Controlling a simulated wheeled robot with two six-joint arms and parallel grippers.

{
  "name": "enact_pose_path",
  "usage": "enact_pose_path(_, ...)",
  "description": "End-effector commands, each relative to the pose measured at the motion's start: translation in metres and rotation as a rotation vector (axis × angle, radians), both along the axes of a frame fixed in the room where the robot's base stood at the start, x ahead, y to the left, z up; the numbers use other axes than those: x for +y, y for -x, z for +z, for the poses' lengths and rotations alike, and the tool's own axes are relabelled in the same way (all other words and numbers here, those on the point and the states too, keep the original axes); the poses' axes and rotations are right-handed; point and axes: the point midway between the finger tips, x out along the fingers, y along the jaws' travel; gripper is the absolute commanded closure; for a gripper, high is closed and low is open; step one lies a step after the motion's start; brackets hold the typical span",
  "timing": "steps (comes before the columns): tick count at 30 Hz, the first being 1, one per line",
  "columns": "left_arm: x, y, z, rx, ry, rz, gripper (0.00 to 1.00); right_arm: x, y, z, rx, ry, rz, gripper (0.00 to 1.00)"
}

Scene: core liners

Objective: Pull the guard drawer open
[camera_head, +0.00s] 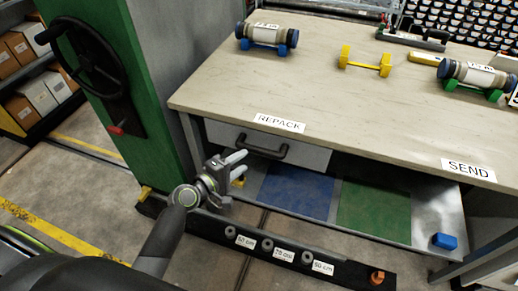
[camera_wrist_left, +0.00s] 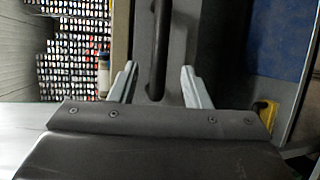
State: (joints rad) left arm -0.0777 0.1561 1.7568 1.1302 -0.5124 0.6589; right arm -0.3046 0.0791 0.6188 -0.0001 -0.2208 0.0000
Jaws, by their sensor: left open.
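The guard drawer (camera_head: 305,152) is a pale grey front under the table's REPACK side, with a black bar handle (camera_head: 262,147). It looks shut against the table frame. My left gripper (camera_head: 239,164) is open and empty, just left of and below the handle in the head view. In the left wrist view the dark handle bar (camera_wrist_left: 158,45) lies between the lines of my two open fingers (camera_wrist_left: 157,82), nearer the left one at its lower end. I cannot tell whether the fingertips reach past the bar. My right gripper is not in view.
The table (camera_head: 330,95) carries liners on blue (camera_head: 265,47) and green stands and an empty yellow stand (camera_head: 365,62). A green post (camera_head: 140,90) with a black handwheel (camera_head: 88,58) stands left. A low black rail (camera_head: 260,242) with labels crosses the floor in front.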

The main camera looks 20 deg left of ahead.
Motion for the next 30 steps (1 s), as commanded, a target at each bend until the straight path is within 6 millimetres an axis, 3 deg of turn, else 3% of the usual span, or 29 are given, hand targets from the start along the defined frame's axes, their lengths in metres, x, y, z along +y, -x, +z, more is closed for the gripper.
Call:
enact_pose_path(6, -0.019, -0.040, -0.008, 0.000, 0.002, -0.001, 0.57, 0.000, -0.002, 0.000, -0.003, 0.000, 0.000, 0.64)
enact_pose_path(13, -0.031, -0.068, -0.014, -0.001, 0.000, 0.000, 0.57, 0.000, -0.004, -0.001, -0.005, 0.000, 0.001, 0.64)
enact_pose_path(27, -0.036, -0.077, -0.016, 0.000, 0.000, 0.001, 0.57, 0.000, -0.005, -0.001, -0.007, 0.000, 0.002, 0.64)
enact_pose_path(30, -0.036, -0.077, -0.016, 0.000, -0.001, 0.001, 0.70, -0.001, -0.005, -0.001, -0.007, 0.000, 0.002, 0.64)
